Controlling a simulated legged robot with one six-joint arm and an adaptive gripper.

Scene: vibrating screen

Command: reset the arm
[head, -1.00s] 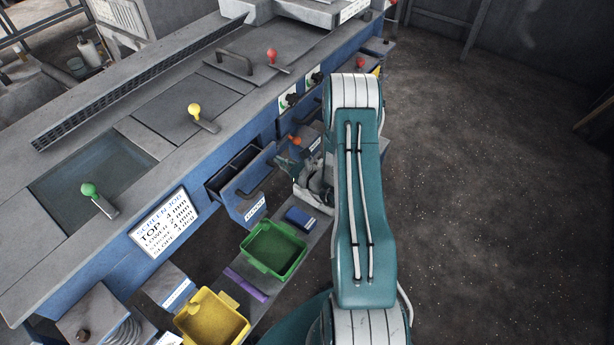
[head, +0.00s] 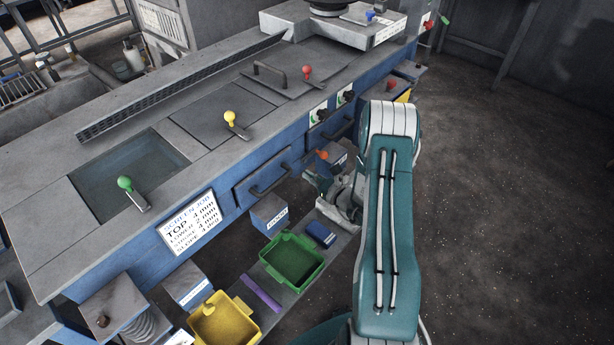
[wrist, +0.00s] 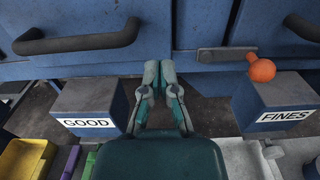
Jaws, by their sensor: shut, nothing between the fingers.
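My gripper (wrist: 159,72) is shut and empty in the wrist view, its two fingertips together. It points at the blue front of the machine, between the GOOD block (wrist: 88,108) on the left and the FINES block (wrist: 275,103) on the right. A drawer (head: 262,182) with a dark handle stands shut in the machine front; its handle (wrist: 77,38) also shows at upper left in the wrist view. In the head view my arm reaches from the bottom right, and the gripper (head: 322,188) is partly hidden, right of the drawer.
A lever with an orange knob (wrist: 262,70) is close right of the fingertips. A green tray (head: 293,262), a yellow tray (head: 222,322), a blue block (head: 321,234) and a purple bar (head: 262,294) lie on the low shelf. Open floor (head: 500,210) is on the right.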

